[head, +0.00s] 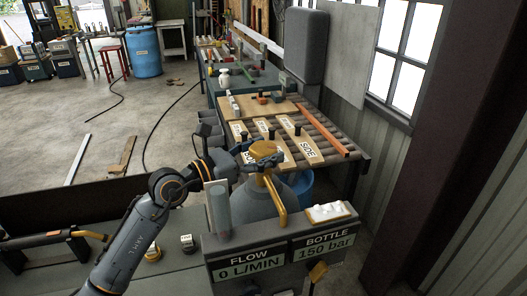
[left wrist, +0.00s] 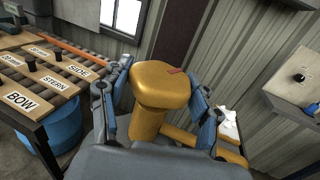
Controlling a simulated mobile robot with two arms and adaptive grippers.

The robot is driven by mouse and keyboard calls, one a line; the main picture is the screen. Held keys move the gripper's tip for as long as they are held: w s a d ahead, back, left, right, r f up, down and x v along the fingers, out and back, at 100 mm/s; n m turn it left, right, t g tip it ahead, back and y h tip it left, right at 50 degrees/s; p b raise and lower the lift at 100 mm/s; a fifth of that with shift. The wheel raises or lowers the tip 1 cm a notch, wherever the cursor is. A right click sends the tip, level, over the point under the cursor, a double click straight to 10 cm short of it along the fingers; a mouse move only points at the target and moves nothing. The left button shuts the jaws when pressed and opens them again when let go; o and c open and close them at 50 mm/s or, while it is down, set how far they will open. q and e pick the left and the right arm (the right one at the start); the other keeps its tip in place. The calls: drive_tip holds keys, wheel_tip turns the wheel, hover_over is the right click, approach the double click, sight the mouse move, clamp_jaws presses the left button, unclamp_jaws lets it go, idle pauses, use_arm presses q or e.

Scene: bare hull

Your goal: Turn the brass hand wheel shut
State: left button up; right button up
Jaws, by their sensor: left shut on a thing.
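The brass hand wheel (head: 263,149) sits on top of a grey bottle (head: 252,204), with a brass pipe curving down beside it. In the left wrist view the wheel (left wrist: 162,84) fills the middle, with a small red mark on its top. My left gripper (head: 264,161) is shut on the wheel; its fingers (left wrist: 160,100) press on opposite sides of the rim. A panel (head: 285,248) in front reads FLOW 0 L/MIN and BOTTLE 150 bar. My right gripper is not in view.
A clear tube (head: 218,208) stands close by my left arm. Behind the bottle is a roller bench (head: 345,148) with labelled boards and a blue bucket (head: 301,186) under it. A white object on a small tray (head: 329,212) lies at the right. Open floor is at the left.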

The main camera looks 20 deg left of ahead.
use_arm(q)
drive_tip(key=m+g+h+b, duration=0.1)
drive_tip(key=m+g+b, duration=0.1)
drive_tip(key=b, duration=0.2)
drive_tip(key=m+g+h+b, duration=0.1)
drive_tip(key=g+h+b, duration=0.1)
drive_tip(key=b, duration=0.2)
drive_tip(key=m+g+h+b, duration=0.2)
drive_tip(key=b, duration=0.2)
drive_tip(key=shift+w+f+m+g, duration=0.1)
drive_tip(key=shift+f+m+g, duration=0.2)
drive_tip(key=shift+g, duration=0.1)
drive_tip(key=m+g+h, duration=0.1)
drive_tip(key=g, duration=0.1)
drive_tip(key=m+g+b, duration=0.1)
drive_tip(key=g, duration=0.1)
drive_tip(key=shift+r+m+h, duration=0.3)
drive_tip(key=shift+m+h, duration=0.1)
drive_tip(key=shift+m+g, duration=0.7)
drive_tip(key=shift+g, duration=0.5)
drive_tip(key=shift+m+g, duration=1.4)
drive_tip(key=shift+g, duration=0.8)
drive_tip(key=shift+f, duration=0.1)
drive_tip(key=o, duration=1.2)
drive_tip(key=shift+c, duration=0.2)
